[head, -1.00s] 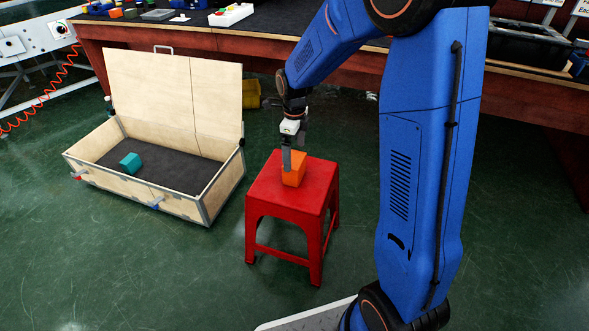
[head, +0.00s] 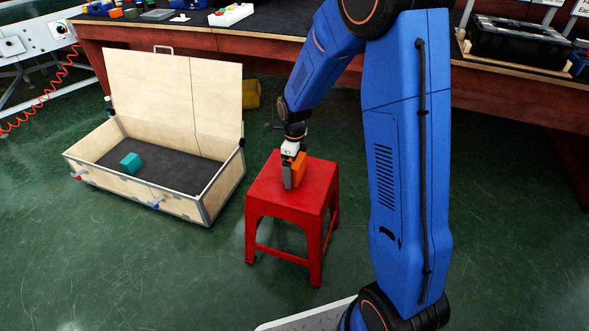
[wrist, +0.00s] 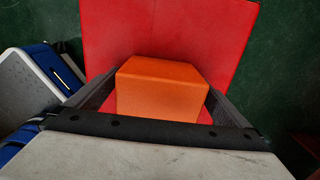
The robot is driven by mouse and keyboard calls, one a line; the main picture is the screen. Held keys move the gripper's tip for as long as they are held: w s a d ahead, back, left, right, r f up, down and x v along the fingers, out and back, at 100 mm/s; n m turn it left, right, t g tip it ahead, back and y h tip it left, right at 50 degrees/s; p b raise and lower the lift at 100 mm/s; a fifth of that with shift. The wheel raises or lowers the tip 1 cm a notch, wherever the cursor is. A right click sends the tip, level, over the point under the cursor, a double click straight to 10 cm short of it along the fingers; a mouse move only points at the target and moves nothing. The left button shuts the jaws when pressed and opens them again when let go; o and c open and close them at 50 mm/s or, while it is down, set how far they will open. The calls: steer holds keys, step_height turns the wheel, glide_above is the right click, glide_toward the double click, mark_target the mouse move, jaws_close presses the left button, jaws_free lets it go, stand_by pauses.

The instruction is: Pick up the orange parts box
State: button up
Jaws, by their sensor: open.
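The orange parts box (head: 299,169) stands on the seat of a red stool (head: 318,181). In the wrist view the orange box (wrist: 162,90) sits between the two fingers of my gripper (wrist: 160,100), with the red seat (wrist: 200,35) behind it. In the head view my gripper (head: 292,172) points down at the box, and a finger hides its left part. The gripper is open, with a finger on either side of the box. I cannot tell whether either finger touches it.
An open wooden case (head: 185,207) with a teal box (head: 131,163) inside stands left of the stool. A dark-topped workbench (head: 290,45) runs along the back, with a black container (head: 515,45) at right. Green floor (head: 130,260) is free in front.

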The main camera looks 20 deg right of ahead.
steer(key=c, duration=1.4)
steer(key=shift+o, duration=0.2)
steer(key=shift+r, duration=0.1)
